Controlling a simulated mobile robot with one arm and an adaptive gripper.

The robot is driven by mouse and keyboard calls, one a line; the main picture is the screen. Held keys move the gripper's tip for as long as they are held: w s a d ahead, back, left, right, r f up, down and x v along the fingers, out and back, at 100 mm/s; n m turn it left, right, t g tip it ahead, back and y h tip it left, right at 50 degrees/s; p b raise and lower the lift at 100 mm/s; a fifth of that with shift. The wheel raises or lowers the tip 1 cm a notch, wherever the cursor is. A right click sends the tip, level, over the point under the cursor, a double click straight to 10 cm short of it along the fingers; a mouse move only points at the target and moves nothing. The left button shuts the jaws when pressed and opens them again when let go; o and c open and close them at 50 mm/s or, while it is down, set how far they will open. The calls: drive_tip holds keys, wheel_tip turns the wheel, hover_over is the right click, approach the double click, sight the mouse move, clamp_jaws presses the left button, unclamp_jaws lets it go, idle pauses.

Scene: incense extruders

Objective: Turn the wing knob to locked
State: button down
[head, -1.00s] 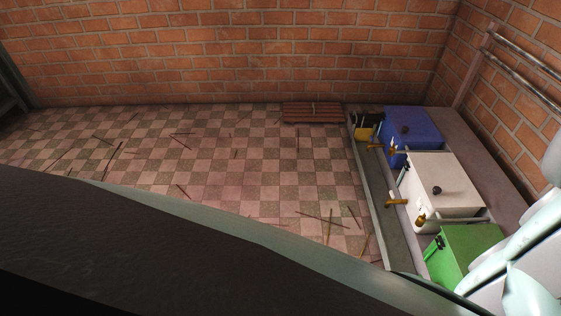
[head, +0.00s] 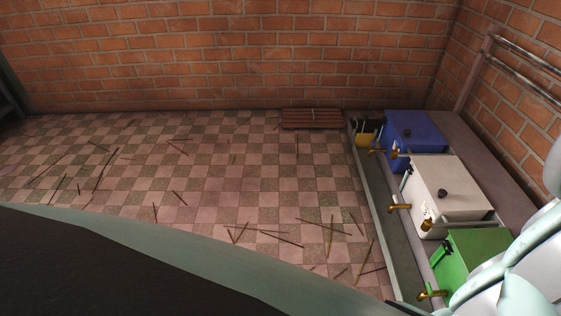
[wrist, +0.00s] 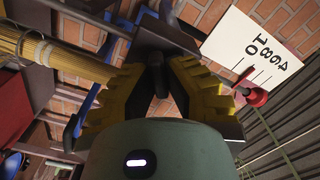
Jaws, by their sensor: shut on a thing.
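In the wrist view my gripper (wrist: 157,82) has its ridged yellow-and-black fingers closed on a small dark part, which looks like the wing knob (wrist: 155,72). The fingers and shadow hide most of its shape, so I cannot tell which way its wings point. A dark plate (wrist: 160,35) lies just beyond it. In the head view my gripper is not visible. A green box (head: 470,255), a white box (head: 455,190) and a blue box (head: 415,130) stand in a row at the right, each with brass fittings.
The wrist view shows a white scale plate (wrist: 250,45) with a red pointer (wrist: 257,97) at right and a tied bundle of yellow sticks (wrist: 60,55) at left. In the head view thin sticks lie on the checkered floor (head: 220,190); a slatted pallet (head: 311,118) is by the brick wall.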

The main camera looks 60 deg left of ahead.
drive_tip(key=m+b, duration=0.1)
drive_tip(key=m, duration=0.1)
drive_tip(key=m+b, duration=0.1)
drive_tip(key=shift+f+m, duration=0.35)
drive_tip(key=shift+m, duration=0.05)
drive_tip(key=shift+r+m+b, duration=0.1)
drive_tip(key=shift+m+b, duration=1.05)
drive_tip(key=shift+m, duration=0.55)
drive_tip(key=c, duration=1)
unclamp_jaws()
drive_tip(key=shift+r, duration=0.1)
drive_tip(key=shift+v, duration=3.75)
